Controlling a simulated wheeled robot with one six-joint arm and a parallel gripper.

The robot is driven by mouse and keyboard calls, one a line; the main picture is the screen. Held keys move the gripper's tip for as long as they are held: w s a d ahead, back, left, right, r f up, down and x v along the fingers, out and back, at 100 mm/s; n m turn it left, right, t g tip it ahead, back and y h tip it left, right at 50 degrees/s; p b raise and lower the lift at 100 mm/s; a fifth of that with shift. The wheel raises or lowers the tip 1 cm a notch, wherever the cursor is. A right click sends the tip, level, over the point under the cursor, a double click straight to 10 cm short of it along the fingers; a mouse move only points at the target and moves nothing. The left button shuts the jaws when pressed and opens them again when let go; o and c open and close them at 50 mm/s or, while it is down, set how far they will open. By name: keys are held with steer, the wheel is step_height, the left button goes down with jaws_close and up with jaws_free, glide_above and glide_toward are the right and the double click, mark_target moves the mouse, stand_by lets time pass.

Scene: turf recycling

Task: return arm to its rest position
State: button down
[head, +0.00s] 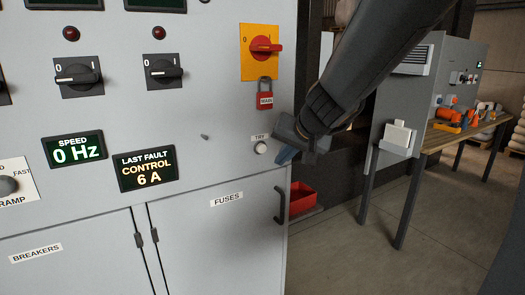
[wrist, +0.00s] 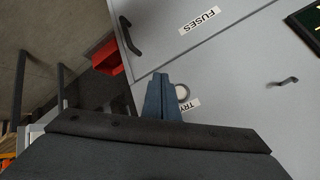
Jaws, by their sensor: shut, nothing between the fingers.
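My gripper (head: 284,156) is at the end of my arm, in front of the right edge of the grey control cabinet (head: 215,115). Its blue fingers are shut with nothing between them, and they also show in the wrist view (wrist: 160,92). The fingertips are just right of the white TRY button (head: 261,148) in the head view. In the wrist view the button (wrist: 183,91) shows beside the fingers, partly covered by them. I cannot tell whether the fingers touch the cabinet.
A red padlock (head: 265,95) hangs below the red rotary switch (head: 265,47) on its yellow plate. The FUSES door has a dark handle (head: 281,205). A red bin (head: 302,197) sits beyond the cabinet. A workbench (head: 455,138) stands at right, with open floor before it.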

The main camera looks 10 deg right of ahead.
steer(key=s+f+n+g+h, duration=0.1)
steer(key=s+f+n+g, duration=0.4)
steer(key=s+f, duration=1.3)
steer(key=s+a+g, duration=0.1)
steer(key=s+g, duration=0.1)
steer(key=s, duration=0.2)
steer(key=shift+f+g+h, duration=0.25)
steer(key=shift+g+h, duration=0.15)
